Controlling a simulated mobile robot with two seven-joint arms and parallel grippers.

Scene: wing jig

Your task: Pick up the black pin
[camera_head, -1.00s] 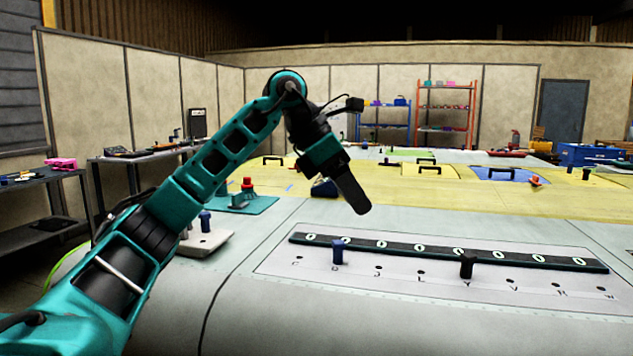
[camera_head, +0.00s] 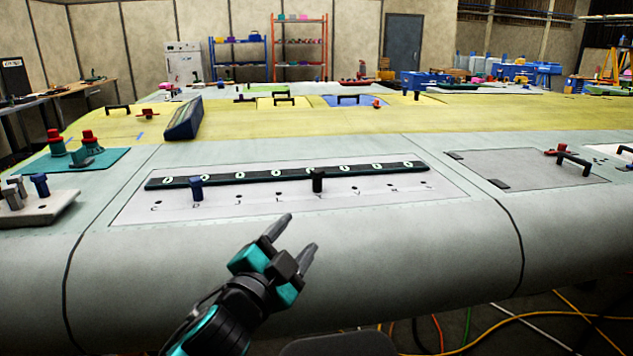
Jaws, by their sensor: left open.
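The black pin (camera_head: 318,181) stands upright in the light panel (camera_head: 240,211) with lettered holes, just in front of the dark strip (camera_head: 222,179) with white ring marks. A blue pin (camera_head: 196,188) stands upright farther left in the same row. My left gripper (camera_head: 302,231) comes up from the bottom, its two fingers spread with nothing between them. It is below and slightly left of the black pin in the picture, apart from it. My right gripper is not in view.
A grey block (camera_head: 38,208) with pins and a teal plate (camera_head: 62,160) with red knobs lie at the left. A dark blue box (camera_head: 184,119) stands behind the strip. A grey hatch panel (camera_head: 530,168) with a black handle lies at the right. The wing surface around my gripper is clear.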

